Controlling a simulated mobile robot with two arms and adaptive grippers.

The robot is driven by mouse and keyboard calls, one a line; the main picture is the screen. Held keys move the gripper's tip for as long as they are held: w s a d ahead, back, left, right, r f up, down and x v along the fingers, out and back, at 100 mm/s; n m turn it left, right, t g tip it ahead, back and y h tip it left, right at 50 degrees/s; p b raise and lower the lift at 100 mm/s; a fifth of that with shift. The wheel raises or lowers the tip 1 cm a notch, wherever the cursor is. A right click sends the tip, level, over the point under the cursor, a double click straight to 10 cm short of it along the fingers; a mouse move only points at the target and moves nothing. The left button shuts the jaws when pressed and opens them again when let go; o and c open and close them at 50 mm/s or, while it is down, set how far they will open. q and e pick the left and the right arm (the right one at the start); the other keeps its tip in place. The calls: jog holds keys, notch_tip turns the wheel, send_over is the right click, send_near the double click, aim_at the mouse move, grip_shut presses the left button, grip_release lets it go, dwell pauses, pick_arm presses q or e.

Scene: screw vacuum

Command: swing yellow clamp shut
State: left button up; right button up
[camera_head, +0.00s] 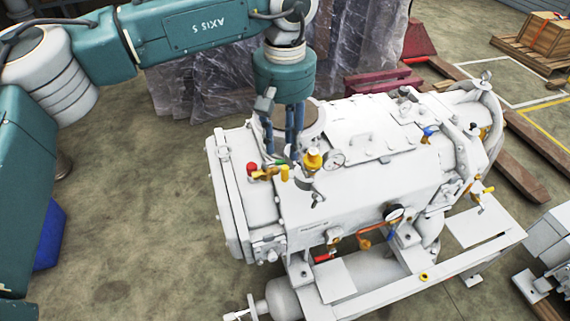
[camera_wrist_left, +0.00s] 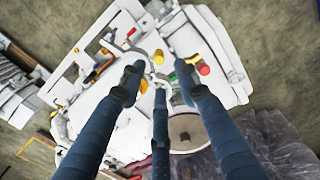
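My left gripper (camera_head: 281,155) points down over the left part of the white vacuum machine (camera_head: 360,190). Its blue fingers are spread, with nothing seen between them; they also show apart in the left wrist view (camera_wrist_left: 158,80). Close by the fingertips is a yellow-orange fitting (camera_head: 268,173) with a red knob (camera_head: 252,168). A yellow cap (camera_head: 313,158) stands just right of the fingers. Another yellow fitting (camera_head: 480,194) is at the machine's right side. I cannot tell which yellow part is the clamp, or whether a finger touches one. My right gripper is not in view.
Gauges (camera_head: 335,158) and a round opening lie near the gripper on the machine's top. Plastic-wrapped goods (camera_head: 370,45) stand behind. Wooden beams (camera_head: 525,155) and a pallet (camera_head: 530,50) are at the right. Floor at the front left is clear.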

aim_at(285, 167)
pick_arm(q)
notch_tip(285, 167, down, 7)
jog(key=shift+p, duration=1.05)
jog(key=shift+f, duration=0.6)
grip_shut()
